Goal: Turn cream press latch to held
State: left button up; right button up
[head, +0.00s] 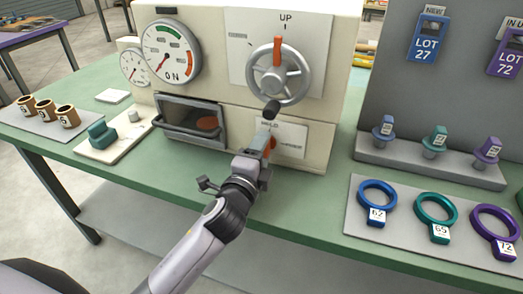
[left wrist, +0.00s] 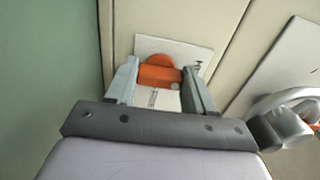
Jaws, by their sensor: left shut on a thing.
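The cream press (head: 318,150) stands on the green bench, with a white label plate low on its front. The orange latch (head: 273,145) is on that plate, mostly hidden behind my left gripper (head: 265,143) in the head view. In the left wrist view the latch (left wrist: 160,75) sits between the two grey fingers of the left gripper (left wrist: 160,92), which are shut on it. The plate's lettering is partly covered, and I cannot tell the latch's exact setting. My right gripper is not in view.
A handwheel (head: 281,85) with a dark knob is above the latch. An oven-like window (head: 191,122) with a bar handle is to the left. Blue, teal and purple rings lie on a grey mat (head: 402,236) at right. The bench front (head: 150,181) is clear.

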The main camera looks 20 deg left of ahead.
pick_arm(q)
jog(key=o, duration=1)
jog(key=shift+o, duration=0.2)
jog(key=shift+s+a, duration=0.1)
jog(key=shift+s, duration=3.5)
